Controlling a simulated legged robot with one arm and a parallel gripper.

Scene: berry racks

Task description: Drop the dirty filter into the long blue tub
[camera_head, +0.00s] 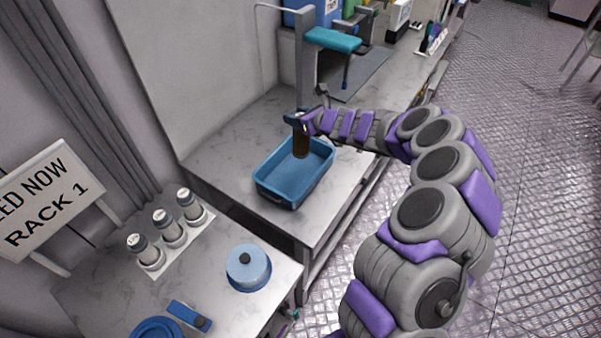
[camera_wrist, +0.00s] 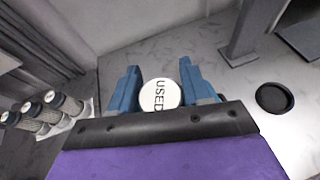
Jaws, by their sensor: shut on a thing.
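The dirty filter (camera_head: 300,144) is a brown cylinder held upright by my gripper (camera_head: 301,120) over the far part of the long blue tub. In the wrist view its white round cap (camera_wrist: 160,94) reads "USED" and sits between the two blue fingers of my gripper (camera_wrist: 163,92), which are shut on it. The long blue tub (camera_head: 280,200) stands on the bench below, and its visible floor is empty. I cannot tell whether the filter's lower end is inside the rim or just above it. The tub is hidden in the wrist view.
Several light-capped filters (camera_head: 166,227) stand on a white holder at the left. A round blue lidded container (camera_head: 248,268) stands on the nearer bench. A grey post (camera_head: 305,60) with a teal arm (camera_head: 333,40) rises behind the tub. A black disc (camera_wrist: 274,98) lies on the right.

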